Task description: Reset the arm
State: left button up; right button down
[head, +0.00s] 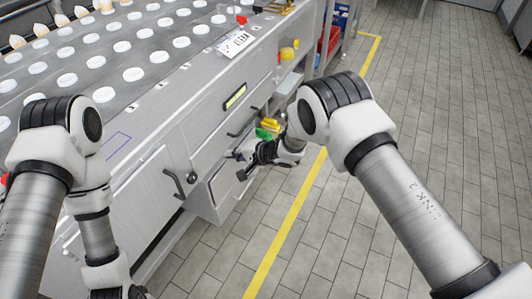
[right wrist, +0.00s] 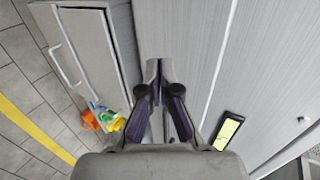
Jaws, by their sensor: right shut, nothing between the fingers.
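My right gripper (head: 241,163) is beside the front of the grey machine (head: 165,160), near its lower cabinet doors. In the right wrist view its fingertips (right wrist: 153,70) are together, with nothing between them, in front of the grey panels. I cannot tell whether they touch the panel. My right arm reaches in from the right with its elbow raised. My left arm (head: 92,205) bends down at the left, and its gripper fingers are cut off by the bottom edge.
White round pieces (head: 104,94) lie in rows on the conveyor top. Door handles (head: 172,183) stick out of the machine front. A green and yellow item (head: 264,133) sits near the right gripper. The tiled floor right of the yellow line (head: 288,226) is clear.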

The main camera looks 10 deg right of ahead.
jog(key=shift+v, duration=4.75)
jog(key=s+d+f+m+g+h+p, duration=0.1)
jog(key=s+d+f+m+h+p, duration=0.1)
jog(key=s+d+f, duration=0.5)
jog(key=s+d+f+m+g+h+p, duration=0.1)
jog(key=s+d+f+m+h, duration=0.25)
jog(key=s, duration=0.65)
jog(key=s+d+n+g+h, duration=0.2)
jog(key=s+d+n, duration=0.3)
jog(key=s, duration=0.5)
jog(key=s+d+n+g+h, duration=0.2)
jog(key=s+d+n, duration=0.3)
jog(key=s, duration=0.5)
jog(key=shift+s+d+f+n+g, duration=0.25)
jog(key=shift+d+n+g, duration=0.15)
jog(key=shift+n, duration=0.45)
jog(key=shift+h, duration=0.25)
